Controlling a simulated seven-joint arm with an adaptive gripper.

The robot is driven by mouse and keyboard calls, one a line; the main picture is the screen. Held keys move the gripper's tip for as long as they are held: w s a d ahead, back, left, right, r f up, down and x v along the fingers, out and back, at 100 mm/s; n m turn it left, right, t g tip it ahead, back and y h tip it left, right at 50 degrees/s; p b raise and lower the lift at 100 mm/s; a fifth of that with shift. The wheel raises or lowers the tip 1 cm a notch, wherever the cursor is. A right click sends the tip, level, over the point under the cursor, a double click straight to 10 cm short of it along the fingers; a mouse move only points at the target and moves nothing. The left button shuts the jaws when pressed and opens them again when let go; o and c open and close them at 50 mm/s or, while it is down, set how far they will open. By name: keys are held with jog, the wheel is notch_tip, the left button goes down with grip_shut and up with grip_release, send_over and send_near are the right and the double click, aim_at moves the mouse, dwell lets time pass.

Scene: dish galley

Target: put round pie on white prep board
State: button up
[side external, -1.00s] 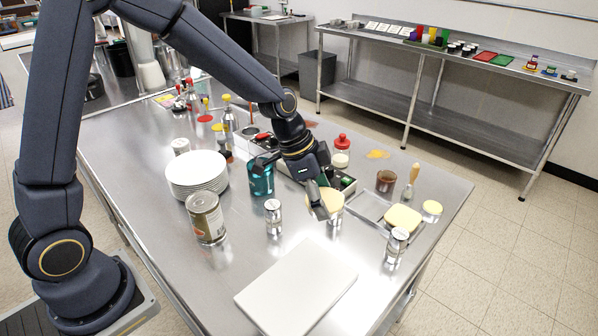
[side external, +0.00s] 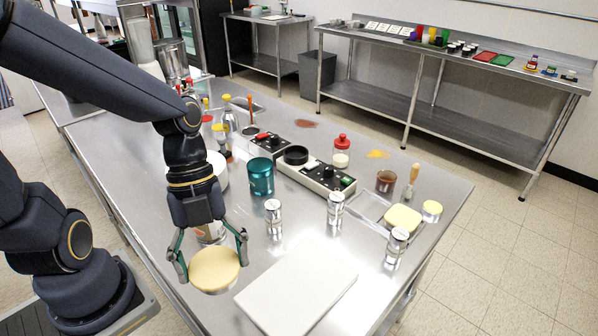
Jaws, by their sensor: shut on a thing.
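The round pie (side external: 214,270) is a flat, pale yellow disc. My gripper (side external: 212,262) is shut on it, with one finger at its left edge and the other at its upper right edge. The pie is just left of the white prep board (side external: 298,290), which lies flat on the steel table with its top bare. The pie looks a little above the table, but its exact height cannot be told.
A large can behind my gripper is mostly hidden, as is the plate stack (side external: 220,165). Metal shakers (side external: 273,217), (side external: 335,208) and (side external: 397,245) stand behind and right of the board. A teal container (side external: 260,177) stands farther back.

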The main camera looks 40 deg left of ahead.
jog(key=shift+w+a, duration=0.3)
jog(key=shift+w+f, duration=0.15)
jog(key=shift+w, duration=0.1)
jog(key=w+d+f, duration=0.4)
jog(key=w, duration=0.4)
send_over(301, 290)
jog(key=a, duration=0.2)
jog(key=f, duration=0.4)
jog(key=shift+s+d+f, duration=0.1)
jog(key=shift+d+f, duration=0.1)
jog(key=shift+f, duration=0.4)
jog(key=shift+w+d+f, duration=0.1)
jog(key=shift+w+f, duration=0.1)
jog(key=shift+f, duration=0.7)
jog(key=shift+w+f, duration=0.15)
jog(key=shift+f, duration=0.7)
jog(key=shift+f, duration=0.2)
jog(key=o, duration=1.1)
jog(key=shift+o, duration=0.2)
